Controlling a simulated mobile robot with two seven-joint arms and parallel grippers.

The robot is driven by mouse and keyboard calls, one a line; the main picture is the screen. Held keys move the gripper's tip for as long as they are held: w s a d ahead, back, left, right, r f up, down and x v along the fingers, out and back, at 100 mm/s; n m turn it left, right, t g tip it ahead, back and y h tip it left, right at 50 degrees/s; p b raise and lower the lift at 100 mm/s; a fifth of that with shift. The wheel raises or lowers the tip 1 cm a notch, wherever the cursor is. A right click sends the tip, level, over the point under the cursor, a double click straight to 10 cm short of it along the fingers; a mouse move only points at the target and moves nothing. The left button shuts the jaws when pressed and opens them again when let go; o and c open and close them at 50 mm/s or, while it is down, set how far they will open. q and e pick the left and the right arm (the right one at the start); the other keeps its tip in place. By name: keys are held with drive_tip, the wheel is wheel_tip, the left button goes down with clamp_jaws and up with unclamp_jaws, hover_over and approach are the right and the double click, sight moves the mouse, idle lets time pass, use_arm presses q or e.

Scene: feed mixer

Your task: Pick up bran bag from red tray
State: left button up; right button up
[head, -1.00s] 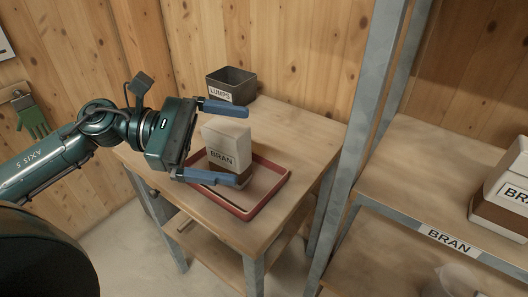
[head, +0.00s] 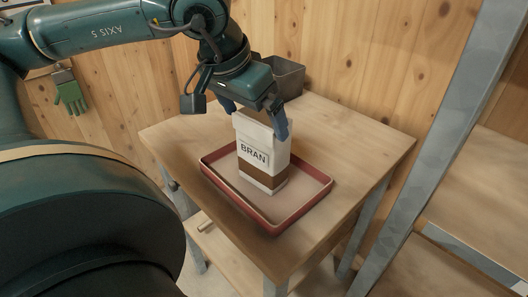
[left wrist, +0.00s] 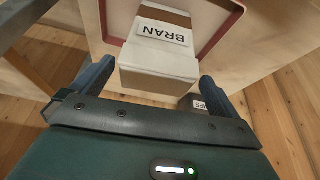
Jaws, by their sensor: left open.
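The bran bag (head: 262,165) is white with a brown lower band and a BRAN label. It stands upright in the red tray (head: 305,184) on a wooden table. My left gripper (head: 256,118) points down over the bag, with one blue finger on either side of its top. The gripper is open. In the left wrist view, the bag (left wrist: 160,60) lies between the spread fingers (left wrist: 153,88), and I cannot tell whether either finger touches it. My right gripper is not in view.
A dark bin (head: 283,76) stands at the back of the table (head: 365,150), close behind my gripper. A grey metal post (head: 440,130) and a wooden shelf (head: 490,190) stand to the right. The table's right part is clear. A green glove (head: 70,95) hangs on the wall.

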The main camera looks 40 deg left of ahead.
sight(263, 150)
use_arm(q)
drive_tip(key=shift+b+x, duration=0.45)
drive_tip(key=shift+x, duration=2.55)
drive_tip(key=shift+w+r, duration=0.15)
drive_tip(key=shift+w, duration=0.05)
drive_tip(key=c, duration=0.8)
